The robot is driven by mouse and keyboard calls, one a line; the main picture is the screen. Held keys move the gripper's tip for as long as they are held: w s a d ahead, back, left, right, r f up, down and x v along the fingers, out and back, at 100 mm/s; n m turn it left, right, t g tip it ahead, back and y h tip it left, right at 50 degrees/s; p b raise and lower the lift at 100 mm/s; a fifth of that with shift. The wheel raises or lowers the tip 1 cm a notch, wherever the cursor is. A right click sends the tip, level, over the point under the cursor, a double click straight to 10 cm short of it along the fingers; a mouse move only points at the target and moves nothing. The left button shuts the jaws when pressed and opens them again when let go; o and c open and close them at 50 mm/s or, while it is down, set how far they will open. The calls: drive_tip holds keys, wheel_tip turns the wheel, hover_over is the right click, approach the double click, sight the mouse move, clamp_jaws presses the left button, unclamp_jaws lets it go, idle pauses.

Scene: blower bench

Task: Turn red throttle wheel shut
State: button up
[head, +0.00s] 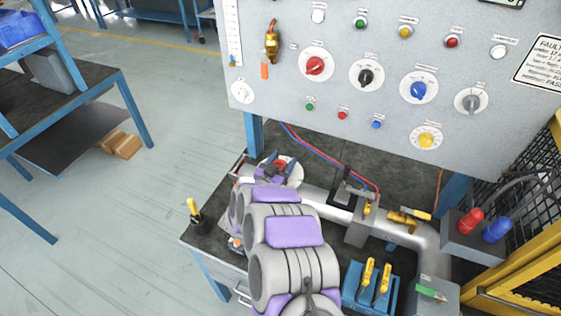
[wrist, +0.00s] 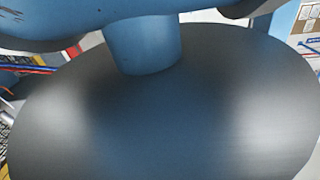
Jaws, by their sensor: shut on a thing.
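The red throttle wheel (head: 282,162) shows as a small patch of red in front of a round pale plate (head: 295,174), at the left end of the grey pipe on the bench. My gripper (head: 279,163) is at this wheel, with its dark fingers on either side of the red, and it is shut on it. My purple and white arm hides the wheel's lower part, and its turn angle cannot be read. In the wrist view, a large dark rounded surface and a blue post fill the picture, and the wheel cannot be made out there.
A grey panel (head: 350,100) with knobs, lamps and a red dial knob (head: 315,65) stands behind the bench. The grey pipe (head: 318,200) runs right towards yellow-handled valves (head: 405,219). A blue holder (head: 368,291) stands near the front. A cup (head: 198,219) stands at the left corner. Open floor lies left.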

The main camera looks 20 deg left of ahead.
drive_tip(key=m+g+h+b, duration=0.1)
drive_tip(key=m+h, duration=0.1)
drive_tip(key=m+h+b, duration=0.1)
drive_tip(key=h, duration=0.2)
drive_tip(key=shift+s+d+m+g+h, duration=0.1)
drive_tip(key=shift+d+m+g+h, duration=0.05)
drive_tip(key=shift+m+g+h, duration=0.2)
drive_tip(key=shift+s+d+r+m+g+h+b, duration=0.1)
drive_tip(key=shift+m+g+h+b, duration=0.2)
drive_tip(key=shift+m+h, duration=0.2)
drive_tip(key=shift+d+r+m+g+h+b, duration=0.15)
drive_tip(key=shift+m+g+h, duration=0.2)
drive_tip(key=shift+h, duration=0.2)
drive_tip(key=shift+a, duration=0.1)
drive_tip(key=o, duration=0.8)
drive_tip(key=shift+o, duration=1.3)
drive_tip(key=shift+a+f, duration=0.1)
drive_tip(key=shift+f, duration=0.05)
drive_tip(key=p+v, duration=0.2)
drive_tip(key=v, duration=1.5)
drive_tip(key=shift+a, duration=0.4)
drive_tip(key=shift+f, duration=0.1)
